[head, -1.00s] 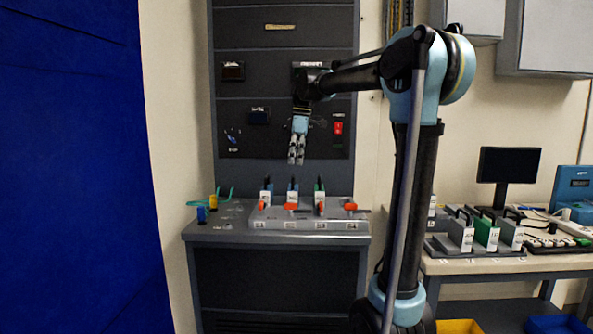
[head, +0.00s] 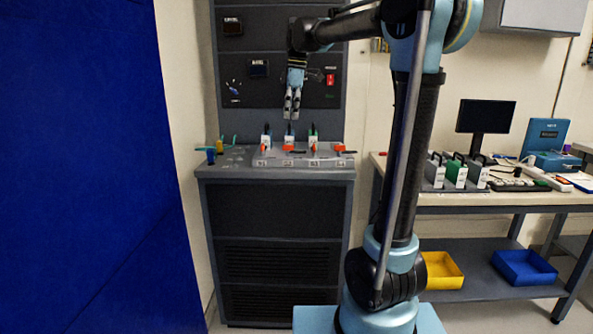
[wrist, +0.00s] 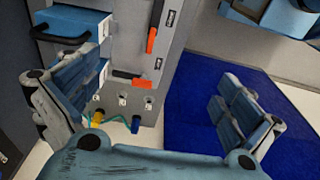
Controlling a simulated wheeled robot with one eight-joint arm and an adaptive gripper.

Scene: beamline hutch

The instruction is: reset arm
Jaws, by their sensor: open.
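My gripper (head: 292,104) hangs fingers-down in front of the dark cabinet panel in the head view. It is above the grey block with orange levers (head: 303,154) and touches nothing that I can see. In the wrist view my gripper (wrist: 155,110) has its two fingers wide apart, with nothing between them. Below it in that view are an orange lever (wrist: 151,40), a second orange lever (wrist: 141,83), and a yellow plug (wrist: 98,117) and a blue plug (wrist: 135,124) on a green cable.
A blue curtain (head: 80,160) stands at the left. At the right, a bench (head: 480,200) carries a monitor (head: 485,116) and several boxed modules (head: 456,172). A yellow bin (head: 440,270) and a blue bin (head: 524,267) sit on its lower shelf.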

